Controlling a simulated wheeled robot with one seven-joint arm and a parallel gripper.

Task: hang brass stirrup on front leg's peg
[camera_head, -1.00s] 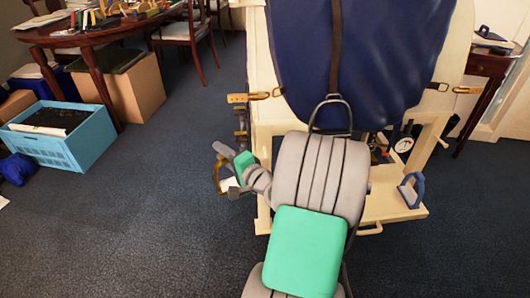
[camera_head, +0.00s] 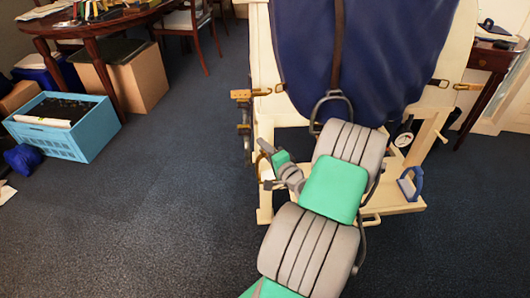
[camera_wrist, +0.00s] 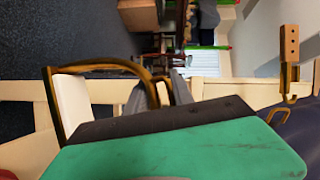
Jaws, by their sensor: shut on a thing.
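The brass stirrup (camera_wrist: 110,66) shows in the wrist view as a curved brass bow with a pale tread, held at my gripper (camera_wrist: 165,92). In the head view my gripper (camera_head: 268,160) is low beside the left leg (camera_head: 264,195) of the cream wooden stand, with the stirrup (camera_head: 266,146) partly hidden by the gripper and arm. My gripper is shut on the stirrup. Dark and brass fittings (camera_head: 244,128) stick out at the left side of that leg, above the gripper. I cannot tell which of them is the peg.
A navy saddle flap (camera_head: 380,50) covers the stand, with a steel stirrup (camera_head: 331,108) hanging on a strap close to my arm. A tan holed billet (camera_head: 241,95) juts left. A blue stirrup-shaped thing (camera_head: 411,184) stands on the base.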

